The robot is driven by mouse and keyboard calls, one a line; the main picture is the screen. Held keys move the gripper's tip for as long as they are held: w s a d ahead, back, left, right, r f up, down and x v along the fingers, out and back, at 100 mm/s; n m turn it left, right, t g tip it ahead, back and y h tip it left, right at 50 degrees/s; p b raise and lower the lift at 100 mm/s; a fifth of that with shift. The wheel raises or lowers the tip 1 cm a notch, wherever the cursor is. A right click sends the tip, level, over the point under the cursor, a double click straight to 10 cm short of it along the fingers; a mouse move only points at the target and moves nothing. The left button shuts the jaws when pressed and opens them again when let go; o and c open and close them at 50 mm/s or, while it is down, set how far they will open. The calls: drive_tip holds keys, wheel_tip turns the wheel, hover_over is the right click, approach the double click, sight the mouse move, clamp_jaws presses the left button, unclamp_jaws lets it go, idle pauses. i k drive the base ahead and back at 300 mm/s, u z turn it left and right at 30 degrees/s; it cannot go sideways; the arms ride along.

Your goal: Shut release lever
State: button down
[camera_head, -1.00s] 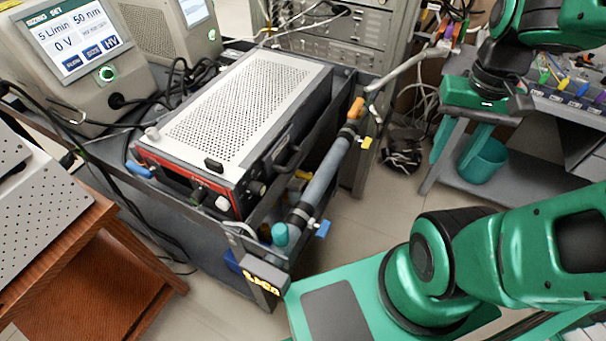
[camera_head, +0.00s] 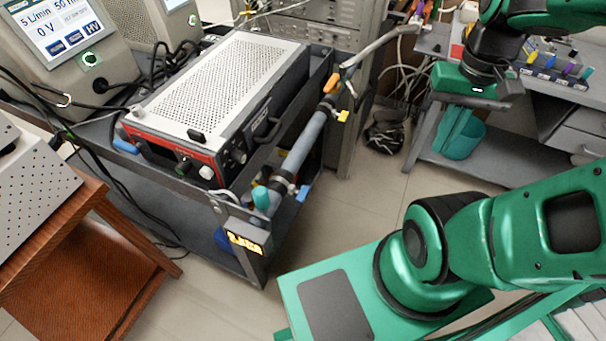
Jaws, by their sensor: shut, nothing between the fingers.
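A grey tube (camera_head: 305,143) runs along the right side of the cart, with small coloured handles on it. An orange handle (camera_head: 331,83) and a yellow one (camera_head: 343,116) are near its far end. A blue handle (camera_head: 303,193) and a teal cap (camera_head: 261,198) are near its near end. I cannot tell which of these is the release lever. My gripper (camera_head: 452,125) hangs at the upper right, shut and empty, to the right of the tube and apart from it.
A perforated box instrument (camera_head: 222,85) with a red front sits on the dark cart (camera_head: 190,203). A screen unit (camera_head: 70,45) stands at the upper left, a wooden table (camera_head: 90,240) at the left. Open floor lies between cart and bench.

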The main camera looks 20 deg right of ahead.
sight(282, 153)
drive_tip(key=u, duration=0.05)
drive_tip(key=k, duration=1.45)
drive_tip(key=z, duration=0.8)
drive_tip(key=i, duration=1.25)
drive_tip(key=u, duration=0.05)
